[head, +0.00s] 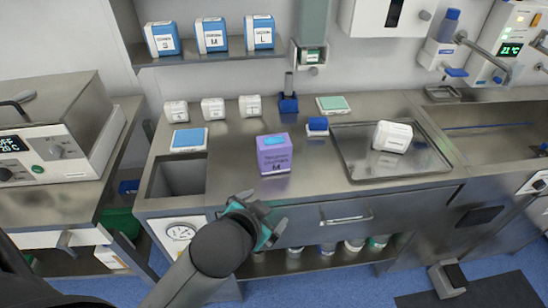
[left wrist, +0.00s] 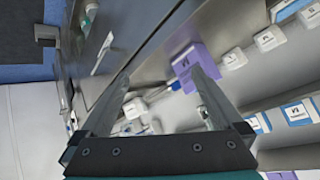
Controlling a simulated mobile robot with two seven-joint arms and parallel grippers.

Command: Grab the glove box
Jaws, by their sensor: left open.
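The purple box (left wrist: 186,62) shows beyond the fingertips, partly covered by the right-hand finger. My right gripper is not in view.
Blue-and-white boxes marked S, M and L (head: 211,36) stand on the wall shelf. Small white boxes (head: 212,108) line the counter's back. A steel tray (head: 350,165) holds a white container (head: 393,136). A square opening (head: 178,178) lies left. A drawer handle (head: 346,218) sticks out in front.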

